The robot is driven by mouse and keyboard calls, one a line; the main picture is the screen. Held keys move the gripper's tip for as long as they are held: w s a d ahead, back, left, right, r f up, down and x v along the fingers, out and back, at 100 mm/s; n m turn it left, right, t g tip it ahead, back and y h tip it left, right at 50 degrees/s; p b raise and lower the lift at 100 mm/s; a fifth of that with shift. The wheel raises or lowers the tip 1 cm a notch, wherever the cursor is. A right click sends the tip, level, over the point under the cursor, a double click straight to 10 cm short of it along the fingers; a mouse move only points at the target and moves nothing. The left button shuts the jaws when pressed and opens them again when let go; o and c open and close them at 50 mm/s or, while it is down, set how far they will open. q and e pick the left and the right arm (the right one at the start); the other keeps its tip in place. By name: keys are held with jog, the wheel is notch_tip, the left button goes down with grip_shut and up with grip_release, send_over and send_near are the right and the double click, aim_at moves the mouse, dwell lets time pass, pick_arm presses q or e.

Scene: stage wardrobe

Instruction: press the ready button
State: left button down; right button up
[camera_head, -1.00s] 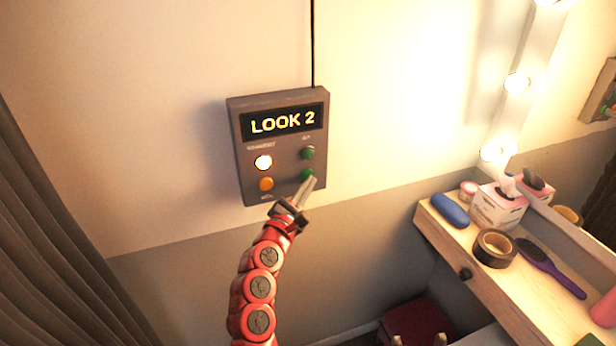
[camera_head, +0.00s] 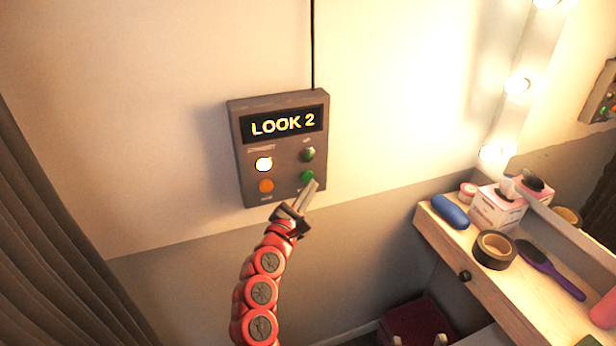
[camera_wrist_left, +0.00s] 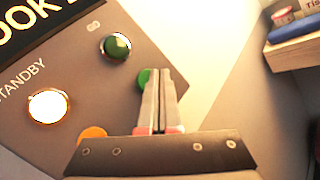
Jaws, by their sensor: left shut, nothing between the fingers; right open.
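A grey control box (camera_head: 283,147) hangs on the wall with a lit "LOOK 2" display (camera_head: 283,123). Below it are a lit white button (camera_head: 263,164) labelled STANDBY, an upper-right green button (camera_head: 308,154), an orange button (camera_head: 266,186) and a lower-right green button (camera_head: 307,176). I cannot read a "ready" label; the lower-right label is hidden by my gripper. My left gripper (camera_head: 315,182) is shut and empty, its tips beside the lower-right green button. In the left wrist view the tips (camera_wrist_left: 160,72) partly cover that button (camera_wrist_left: 144,78); contact cannot be told. My right gripper is out of view.
A wooden dressing shelf (camera_head: 434,229) at the right holds a blue case (camera_head: 450,210), tissue box (camera_head: 497,206), black tape roll (camera_head: 494,249) and purple brush (camera_head: 551,267). A dark curtain (camera_head: 60,230) hangs at left. The wall around the box is clear.

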pick_arm(q)
jog(key=shift+s, duration=0.15)
jog(key=s, duration=0.1)
jog(key=s+d+p, duration=0.1)
jog(key=s, duration=0.1)
jog(key=s+d, duration=0.1)
jog(key=shift+s+p, duration=0.3)
jog(key=shift+p, duration=0.05)
dwell(0.8)
